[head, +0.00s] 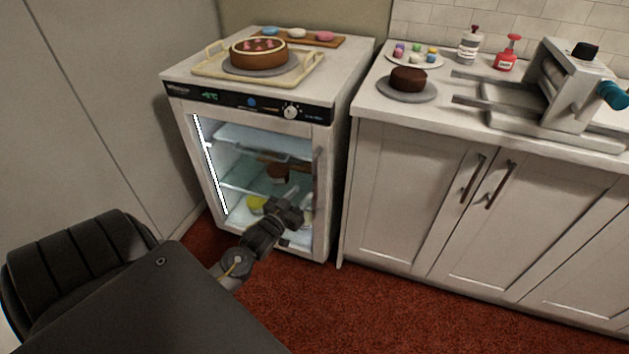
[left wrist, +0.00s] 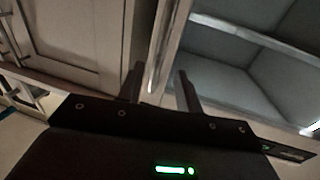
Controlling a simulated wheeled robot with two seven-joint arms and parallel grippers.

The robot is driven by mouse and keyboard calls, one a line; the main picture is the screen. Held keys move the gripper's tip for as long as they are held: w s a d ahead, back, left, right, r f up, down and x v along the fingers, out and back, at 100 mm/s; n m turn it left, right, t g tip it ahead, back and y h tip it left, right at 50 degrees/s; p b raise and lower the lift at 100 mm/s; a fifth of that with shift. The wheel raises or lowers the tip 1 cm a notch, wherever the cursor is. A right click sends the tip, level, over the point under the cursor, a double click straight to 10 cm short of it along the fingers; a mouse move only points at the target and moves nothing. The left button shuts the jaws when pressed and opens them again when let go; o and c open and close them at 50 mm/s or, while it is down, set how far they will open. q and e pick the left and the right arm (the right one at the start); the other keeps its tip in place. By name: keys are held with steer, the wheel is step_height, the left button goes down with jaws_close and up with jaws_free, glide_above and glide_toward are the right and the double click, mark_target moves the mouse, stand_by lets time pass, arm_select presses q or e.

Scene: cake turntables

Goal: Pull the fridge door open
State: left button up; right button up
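The small white fridge (head: 328,125) stands against the wall, its glass door (head: 225,160) apparently shut, the lit shelves showing through. A vertical bar handle (head: 318,175) runs along the door's right side. My left gripper (head: 292,212) is in front of the lower right part of the door, close to the handle's lower end. In the left wrist view the gripper (left wrist: 160,82) has its two fingers apart, with a pale upright strip of the door's edge or handle (left wrist: 168,35) seen between them. Contact cannot be told. My right gripper is out of view.
A cake on a turntable sits in a tray (head: 208,70) on the fridge top. White cabinets (head: 400,190) stand to the right across a narrow gap, their counter holding a dark cake (head: 408,78) and a grey machine (head: 560,95). The red carpet (head: 400,310) in front is clear.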

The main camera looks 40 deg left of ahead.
mark_target(313, 181)
arm_select(q)
steer(key=w, duration=0.5)
steer(key=w+a, duration=0.1)
steer(key=w, duration=0.1)
steer(key=shift+w+f+b, duration=0.1)
steer(key=shift+w+b, duration=0.05)
steer(key=shift+b, duration=0.15)
steer(key=shift+w, duration=0.35)
steer(key=shift+w+a, duration=0.1)
steer(key=shift+w, duration=0.1)
jaws_close()
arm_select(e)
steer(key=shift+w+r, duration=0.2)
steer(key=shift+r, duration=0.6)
